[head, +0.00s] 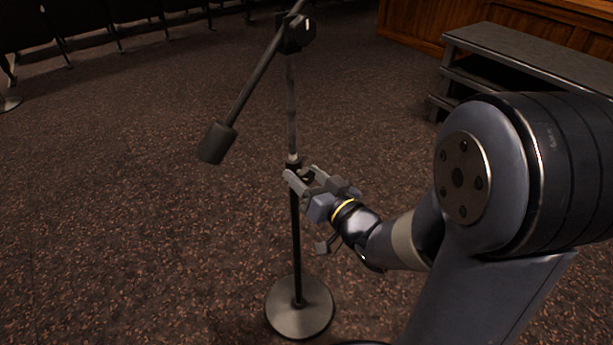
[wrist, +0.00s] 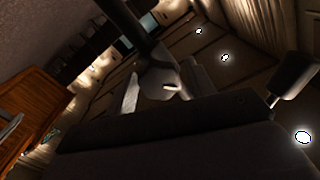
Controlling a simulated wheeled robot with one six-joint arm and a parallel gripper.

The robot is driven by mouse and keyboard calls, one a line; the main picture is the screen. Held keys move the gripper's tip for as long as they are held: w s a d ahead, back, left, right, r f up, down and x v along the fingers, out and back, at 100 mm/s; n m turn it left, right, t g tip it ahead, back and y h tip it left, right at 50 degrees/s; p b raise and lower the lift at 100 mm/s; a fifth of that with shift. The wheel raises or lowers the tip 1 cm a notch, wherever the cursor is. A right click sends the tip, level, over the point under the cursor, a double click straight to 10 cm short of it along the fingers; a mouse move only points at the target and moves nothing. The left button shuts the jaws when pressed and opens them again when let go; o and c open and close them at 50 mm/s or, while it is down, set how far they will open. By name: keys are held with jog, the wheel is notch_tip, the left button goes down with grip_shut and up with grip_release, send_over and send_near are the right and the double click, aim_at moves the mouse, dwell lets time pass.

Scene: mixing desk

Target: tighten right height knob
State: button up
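The stand's height knob is at the dark collar (head: 293,165) partway up the upright pole. It is largely hidden by my gripper in the head view. My gripper (head: 305,175) is at the collar from the right, its two grey fingers apart, one on the near side and one behind. In the wrist view a grey rounded part (wrist: 160,84), which looks like the collar or knob, sits between the fingers, at the end of the dark pole (wrist: 118,22). I cannot tell whether the fingers touch it.
The stand's round metal base (head: 300,308) rests on the carpet. A boom with a dark counterweight (head: 217,143) slants down to the left from the top clamp (head: 295,35). Dark steps (head: 530,60) stand at the upper right. The carpet on the left is clear.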

jog(key=shift+o, duration=0.6)
jog(key=shift+s+d, duration=0.2)
jog(key=p+v, duration=0.1)
jog(key=v, duration=0.9)
jog(key=shift+s, duration=0.15)
